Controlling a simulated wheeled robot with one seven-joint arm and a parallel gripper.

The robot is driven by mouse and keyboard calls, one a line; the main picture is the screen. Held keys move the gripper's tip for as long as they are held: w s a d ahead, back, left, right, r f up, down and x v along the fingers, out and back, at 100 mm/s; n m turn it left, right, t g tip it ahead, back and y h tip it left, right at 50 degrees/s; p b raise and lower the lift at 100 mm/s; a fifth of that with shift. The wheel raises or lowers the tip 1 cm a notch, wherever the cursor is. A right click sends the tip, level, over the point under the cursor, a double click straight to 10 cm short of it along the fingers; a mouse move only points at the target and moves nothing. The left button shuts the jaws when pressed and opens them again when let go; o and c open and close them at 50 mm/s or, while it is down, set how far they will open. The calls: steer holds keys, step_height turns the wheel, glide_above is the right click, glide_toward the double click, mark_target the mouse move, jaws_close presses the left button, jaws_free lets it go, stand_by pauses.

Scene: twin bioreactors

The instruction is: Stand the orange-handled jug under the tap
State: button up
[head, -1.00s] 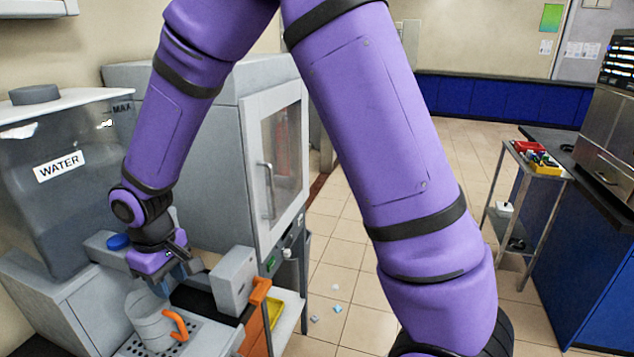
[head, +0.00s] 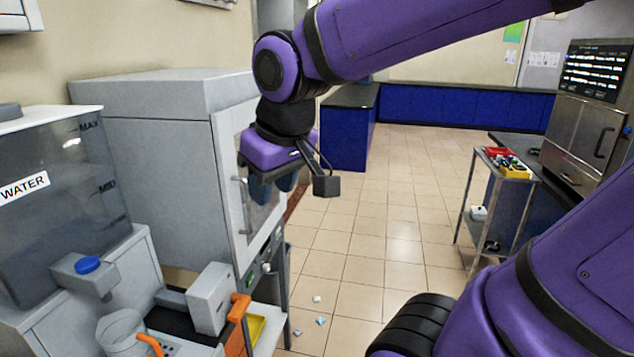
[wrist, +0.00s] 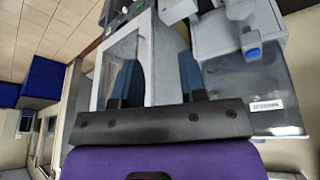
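The grey jug (head: 118,330) with an orange handle (head: 150,344) stands upright at the bottom left of the head view, on a perforated drip tray (head: 172,350). Its lower part is cut off by the frame. The tap (head: 86,274), with a blue button on top, juts from the water tank (head: 50,220) above the jug. My gripper (head: 273,188) is open and empty, up in front of the grey cabinet, well right of the jug. The wrist view shows its two blue fingers apart (wrist: 160,78).
A grey cabinet (head: 150,150) with a glazed door stands behind the counter. A grey device (head: 210,298) and an orange handle (head: 239,307) are right of the jug. Small bits (head: 320,321) lie on the tiled floor.

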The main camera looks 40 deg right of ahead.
steer(key=s+d+r+m+t, duration=0.1)
steer(key=s+d, duration=0.1)
steer(key=s, duration=0.4)
steer(key=shift+s+d+r, duration=0.2)
steer(key=shift+s+d, duration=0.2)
stand_by(0.8)
